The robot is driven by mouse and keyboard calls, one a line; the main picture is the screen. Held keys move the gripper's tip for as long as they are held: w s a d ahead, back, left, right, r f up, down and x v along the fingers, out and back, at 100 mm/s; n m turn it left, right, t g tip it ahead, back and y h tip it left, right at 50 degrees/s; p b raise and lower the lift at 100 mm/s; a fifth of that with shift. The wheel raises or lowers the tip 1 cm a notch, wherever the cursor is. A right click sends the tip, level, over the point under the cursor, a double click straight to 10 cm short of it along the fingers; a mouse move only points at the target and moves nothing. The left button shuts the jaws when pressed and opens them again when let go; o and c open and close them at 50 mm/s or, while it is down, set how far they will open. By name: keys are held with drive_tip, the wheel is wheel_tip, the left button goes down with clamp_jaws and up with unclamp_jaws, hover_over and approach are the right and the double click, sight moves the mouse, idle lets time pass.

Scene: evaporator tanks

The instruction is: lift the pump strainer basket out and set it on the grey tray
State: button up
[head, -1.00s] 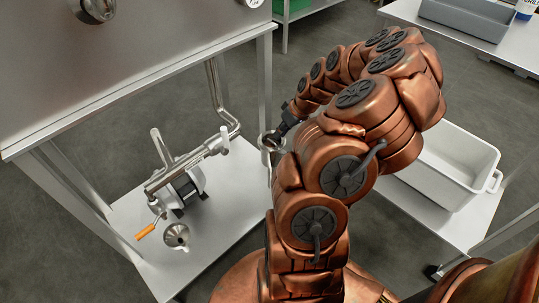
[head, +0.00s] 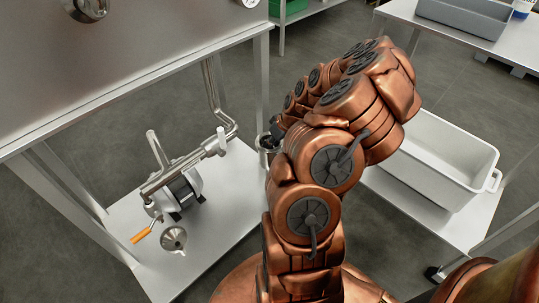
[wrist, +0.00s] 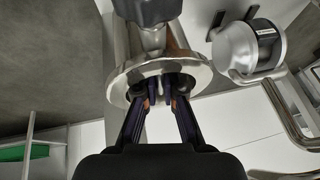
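The metal strainer housing (head: 266,143) stands at the right end of the pump's pipework in the head view, partly hidden by my arm. In the wrist view its round metal rim (wrist: 121,88) faces me, with its mouth open. My gripper (wrist: 160,82) reaches into that mouth with both dark fingers. The fingertips are in shadow, so I cannot tell whether they are closed on the basket. The basket itself cannot be made out inside. The grey tray (head: 462,24) stands on the table at the top right of the head view.
The pump (head: 181,190), with an orange-handled lever (head: 141,236), sits on the low shelf (head: 225,205). A small funnel-shaped metal part (head: 173,238) lies in front of it. A pale tub (head: 425,185) stands at right. The steel tank (head: 130,55) overhangs the shelf at left.

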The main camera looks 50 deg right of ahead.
drive_tip(key=shift+r, duration=0.1)
clamp_jaws()
wheel_tip(320, 180, up, 18)
drive_tip(key=p, duration=0.2)
idle(0.5)
